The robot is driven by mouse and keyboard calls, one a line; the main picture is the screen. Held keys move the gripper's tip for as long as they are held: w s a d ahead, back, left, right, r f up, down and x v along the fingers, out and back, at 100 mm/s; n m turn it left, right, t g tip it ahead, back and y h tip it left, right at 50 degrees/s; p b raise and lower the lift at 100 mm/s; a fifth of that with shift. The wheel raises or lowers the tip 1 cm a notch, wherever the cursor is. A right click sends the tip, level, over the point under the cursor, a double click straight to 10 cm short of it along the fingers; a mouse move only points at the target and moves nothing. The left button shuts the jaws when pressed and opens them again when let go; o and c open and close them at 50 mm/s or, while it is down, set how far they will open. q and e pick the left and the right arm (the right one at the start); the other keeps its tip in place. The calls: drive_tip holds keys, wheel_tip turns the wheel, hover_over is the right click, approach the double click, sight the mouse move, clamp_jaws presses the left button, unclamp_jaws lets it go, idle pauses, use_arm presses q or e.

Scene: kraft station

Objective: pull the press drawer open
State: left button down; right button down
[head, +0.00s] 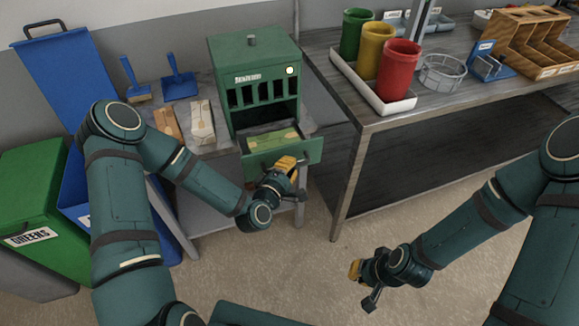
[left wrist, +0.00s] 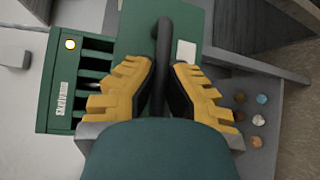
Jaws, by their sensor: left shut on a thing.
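The green press (head: 254,70) stands on the small grey table in the head view. Its drawer (head: 312,151) is pulled partly out at the bottom, and a green and tan block (head: 272,139) lies in it. My left gripper (head: 289,165) is at the drawer front. In the left wrist view its yellow fingers (left wrist: 162,80) are shut on the dark bar handle (left wrist: 163,40), one on each side. Part of the handle is hidden behind the fingers and my wrist. My right gripper (head: 363,281) is low over the floor, away from the press; its jaw opening is unclear.
Wrapped packages (head: 202,121) and blue brushes and pans (head: 180,86) share the small table. To the right, a workbench (head: 345,103) holds a white tray (head: 396,104) with green, yellow and red cups. Green and blue bins stand left. Floor before the drawer is clear.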

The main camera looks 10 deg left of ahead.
use_arm(q)
drive_tip(key=c, duration=1)
unclamp_jaws()
drive_tip(key=shift+d, duration=0.15)
drive_tip(key=v, duration=0.7)
drive_tip(key=shift+s, duration=0.2)
drive_tip(key=s+d+f+m+g+h, duration=0.2)
drive_tip(key=s+d+f+m+g, duration=0.2)
drive_tip(key=d+f+m+g, duration=0.25)
drive_tip(key=s+a+f+m+g+y, duration=0.1)
drive_tip(key=s+f+m+g, duration=0.4)
drive_tip(key=s+m+g, duration=0.3)
drive_tip(key=shift+s+f+m, duration=0.25)
drive_tip(key=shift+s+m, duration=0.4)
drive_tip(key=shift+s, duration=0.35)
